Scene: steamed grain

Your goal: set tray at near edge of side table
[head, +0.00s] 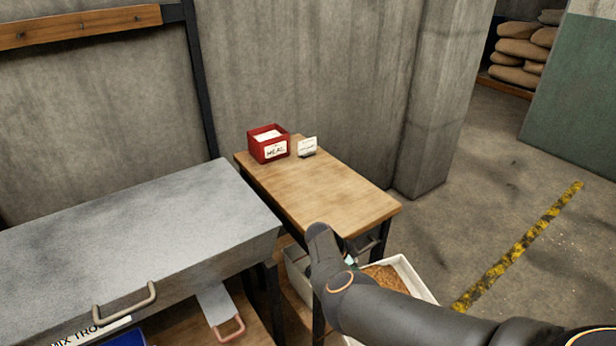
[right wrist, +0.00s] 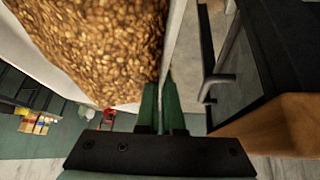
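The side table (head: 320,190) has a wooden top and dark legs and stands against the concrete wall. The white tray (head: 418,281) holds brown grain and is in front of the table's near edge, lower than the top in the picture. My right arm covers part of it. In the right wrist view the grain fills much of the upper left, and my right gripper (right wrist: 163,90) is shut on the tray's thin wall (right wrist: 174,35). In the head view that gripper's fingers are hidden behind my arm. My left gripper is not in view.
A red box (head: 268,145) labelled MEAL and a small white card (head: 307,146) stand at the table's far end; its near part is bare. A grey metal-topped bench (head: 130,235) is on the left. A pale container (head: 298,270) shows below the table.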

